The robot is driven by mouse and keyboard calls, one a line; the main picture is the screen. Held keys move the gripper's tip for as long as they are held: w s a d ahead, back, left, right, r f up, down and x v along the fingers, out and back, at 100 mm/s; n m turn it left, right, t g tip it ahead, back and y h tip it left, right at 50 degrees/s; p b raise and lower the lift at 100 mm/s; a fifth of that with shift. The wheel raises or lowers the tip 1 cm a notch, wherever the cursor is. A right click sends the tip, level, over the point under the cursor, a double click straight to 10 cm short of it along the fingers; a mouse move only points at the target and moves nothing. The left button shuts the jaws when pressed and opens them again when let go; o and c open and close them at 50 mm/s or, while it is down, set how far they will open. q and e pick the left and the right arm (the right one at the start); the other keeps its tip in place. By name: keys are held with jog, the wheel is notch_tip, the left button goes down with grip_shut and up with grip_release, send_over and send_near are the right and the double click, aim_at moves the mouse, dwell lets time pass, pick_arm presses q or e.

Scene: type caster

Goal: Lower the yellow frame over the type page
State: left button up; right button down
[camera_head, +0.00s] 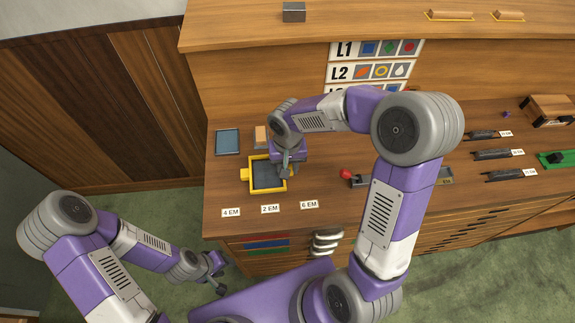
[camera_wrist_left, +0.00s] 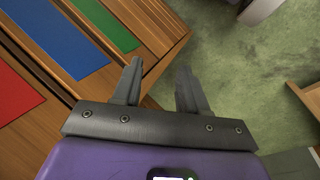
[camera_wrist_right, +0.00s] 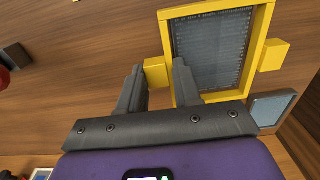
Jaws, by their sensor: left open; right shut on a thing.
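The yellow frame (camera_head: 251,184) is at the left part of the wooden bench, with a tab on each side. The dark grey type page (camera_head: 267,175) shows inside its opening. In the right wrist view the frame (camera_wrist_right: 262,45) surrounds the page (camera_wrist_right: 212,50), which has fine rows of marks. I cannot tell how far down the frame sits. My left gripper (camera_wrist_left: 160,82) is open and empty, low in front of the bench.
A blue-grey plate (camera_head: 228,142) and a tan block (camera_head: 260,137) lie behind the frame. A red knob (camera_head: 346,174) stands to its right. Labels such as 4 EM (camera_head: 231,212) line the front edge. Red, blue and green strips (camera_wrist_left: 55,40) mark the bench front near my left gripper.

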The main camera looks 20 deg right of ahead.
jog(key=shift+f, duration=0.15)
jog(key=c, duration=0.7)
grip_release()
notch_tip(320, 180, up, 8)
jog(key=shift+f+p, duration=0.2)
jog(key=shift+p, duration=0.5)
